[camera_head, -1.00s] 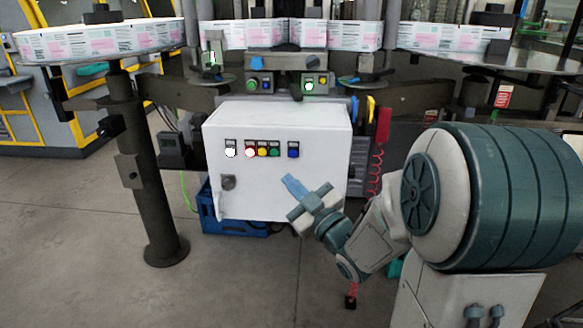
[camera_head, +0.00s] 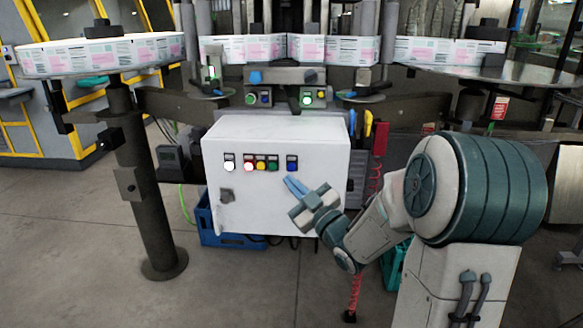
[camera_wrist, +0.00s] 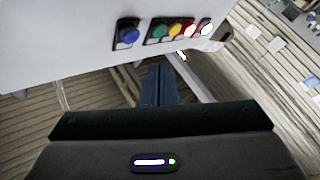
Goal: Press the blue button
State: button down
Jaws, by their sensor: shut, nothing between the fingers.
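The blue button (camera_head: 291,163) is the rightmost of a row on the front of a white control box (camera_head: 238,205). In the wrist view the blue button (camera_wrist: 128,33) is on the white panel, above and left of the fingertips. My gripper (camera_head: 290,182) is just below the blue button in the head view, its blue fingers pointing up and left. My gripper (camera_wrist: 158,72) is shut and empty in the wrist view. The fingertips look apart from the button; the exact gap to the panel cannot be told.
White (camera_head: 229,162), red (camera_head: 248,163), yellow (camera_head: 260,163) and green (camera_head: 272,163) buttons sit left of the blue one. A dark knob (camera_head: 227,195) is lower left on the box. A blue crate (camera_head: 208,225) stands below. A grey post (camera_head: 146,200) stands left.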

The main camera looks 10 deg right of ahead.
aim_at(292, 168)
jog(key=shift+w+d+b, duration=0.2)
jog(key=shift+w+d, duration=0.05)
jog(key=shift+w, duration=0.45)
jog(key=shift+w+d+b, duration=0.15)
jog(key=shift+w+d, duration=0.05)
jog(key=shift+w, duration=0.45)
dwell(1.1)
jog(key=shift+w+d+b, duration=0.1)
jog(key=shift+w+b, duration=0.2)
jog(key=shift+w, duration=0.1)
jog(key=shift+w+d, duration=0.15)
jog(key=shift+w, duration=0.25)
dwell(0.6)
jog(key=shift+s, duration=0.1)
jog(key=shift+s+a+b, duration=0.25)
jog(key=shift+s+b, duration=0.3)
jog(key=shift+s, duration=0.15)
jog(key=shift+s, duration=0.1)
